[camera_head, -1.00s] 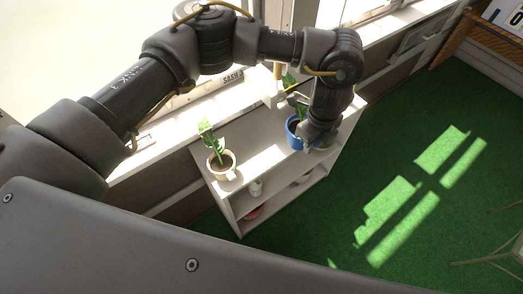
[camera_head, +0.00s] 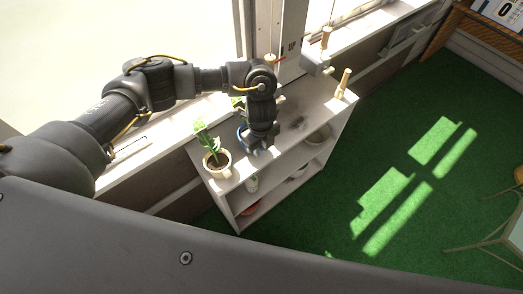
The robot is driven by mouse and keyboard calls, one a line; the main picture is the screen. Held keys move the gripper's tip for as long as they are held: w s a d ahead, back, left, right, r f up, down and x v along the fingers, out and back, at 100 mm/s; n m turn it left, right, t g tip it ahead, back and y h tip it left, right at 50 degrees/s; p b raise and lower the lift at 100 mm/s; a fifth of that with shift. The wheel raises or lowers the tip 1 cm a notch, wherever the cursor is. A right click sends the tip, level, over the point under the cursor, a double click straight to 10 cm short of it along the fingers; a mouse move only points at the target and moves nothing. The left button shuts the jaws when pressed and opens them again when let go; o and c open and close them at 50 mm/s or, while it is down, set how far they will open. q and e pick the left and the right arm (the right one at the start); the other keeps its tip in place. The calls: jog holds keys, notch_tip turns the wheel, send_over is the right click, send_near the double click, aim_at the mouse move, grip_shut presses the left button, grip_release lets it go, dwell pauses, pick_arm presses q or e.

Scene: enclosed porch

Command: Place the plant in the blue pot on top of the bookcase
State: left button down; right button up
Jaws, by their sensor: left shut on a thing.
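The plant in the blue pot (camera_head: 242,136) is over the top of the white bookcase (camera_head: 293,128), mostly hidden behind my left gripper. A few of its green leaves (camera_head: 238,102) show behind my arm. My left gripper (camera_head: 260,150) is shut on the blue pot from its right side. I cannot tell whether the pot touches the bookcase top or is just above it. My right gripper is not in view.
A second plant in a cream pot (camera_head: 217,166) stands on the bookcase top just left of the blue pot. A wooden peg-like object (camera_head: 343,83) stands at the right end. Bowls and a small pot (camera_head: 251,183) sit on lower shelves. Green carpet (camera_head: 400,190) is open to the right.

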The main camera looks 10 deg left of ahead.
pick_arm(q)
jog(key=shift+f, duration=1.15)
jog(key=shift+f, duration=0.1)
jog(key=c, duration=1.3)
grip_release()
jog(key=shift+o, duration=0.2)
jog(key=shift+r, duration=0.2)
notch_tip(320, 180, up, 12)
jog(key=shift+f+p, duration=0.1)
jog(key=shift+p, duration=0.35)
jog(key=shift+d, duration=0.1)
